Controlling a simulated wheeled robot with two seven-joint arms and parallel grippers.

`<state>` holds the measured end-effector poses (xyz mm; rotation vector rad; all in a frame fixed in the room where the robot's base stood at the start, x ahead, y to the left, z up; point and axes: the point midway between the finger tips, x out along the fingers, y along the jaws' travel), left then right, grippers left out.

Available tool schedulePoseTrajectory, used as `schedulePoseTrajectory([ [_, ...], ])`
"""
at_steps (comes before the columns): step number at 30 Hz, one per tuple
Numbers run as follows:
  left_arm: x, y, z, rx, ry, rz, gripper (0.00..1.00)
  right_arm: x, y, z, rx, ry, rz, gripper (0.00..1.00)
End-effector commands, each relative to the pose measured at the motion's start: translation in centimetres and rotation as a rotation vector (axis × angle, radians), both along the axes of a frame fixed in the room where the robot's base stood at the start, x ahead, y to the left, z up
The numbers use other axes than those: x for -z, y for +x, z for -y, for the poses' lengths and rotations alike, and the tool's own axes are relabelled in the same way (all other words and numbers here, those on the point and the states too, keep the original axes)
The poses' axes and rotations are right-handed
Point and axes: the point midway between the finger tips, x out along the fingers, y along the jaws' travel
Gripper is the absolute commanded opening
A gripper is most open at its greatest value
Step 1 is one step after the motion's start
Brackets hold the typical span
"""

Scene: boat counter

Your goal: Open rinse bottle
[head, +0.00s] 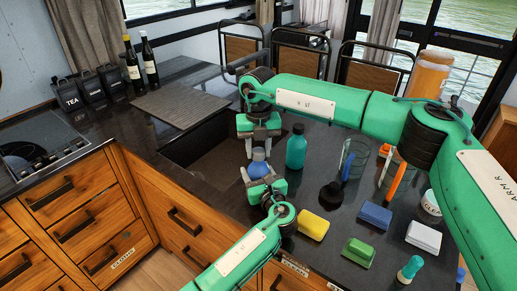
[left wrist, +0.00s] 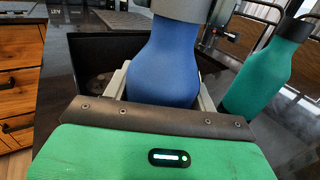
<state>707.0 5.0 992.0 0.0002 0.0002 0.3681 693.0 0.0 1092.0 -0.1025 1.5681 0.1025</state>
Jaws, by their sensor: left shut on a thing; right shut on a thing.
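A blue bottle (head: 258,167) is held over the dark sink area, near its right edge. It fills the middle of the left wrist view (left wrist: 165,72). My left gripper (head: 258,177) is shut around the bottle's body from the near side, with a finger on each side. My right gripper (head: 259,148) comes down from above and is shut at the bottle's top. Its grey jaws (left wrist: 188,8) cover the cap, so I cannot tell whether the cap is loose. A teal bottle (head: 296,150) with a dark cap stands upright just to the right, apart from both grippers.
A yellow sponge (head: 313,224), a blue sponge (head: 375,215), a green block (head: 358,252) and a white block (head: 423,236) lie on the right counter. A dark brush (head: 331,193) and a clear glass (head: 354,158) stand behind them. Wine bottles (head: 132,65) stand back left.

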Motion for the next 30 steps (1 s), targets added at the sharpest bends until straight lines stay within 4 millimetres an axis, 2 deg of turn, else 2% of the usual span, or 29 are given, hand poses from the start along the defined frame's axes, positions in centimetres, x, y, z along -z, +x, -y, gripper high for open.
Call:
schedulePoseTrajectory([
  [30,0.06,-0.01,0.05,0.001,0.0,-0.001,0.0,-0.1,-0.1,-0.06,-1.617,0.001,0.001,0.08],
])
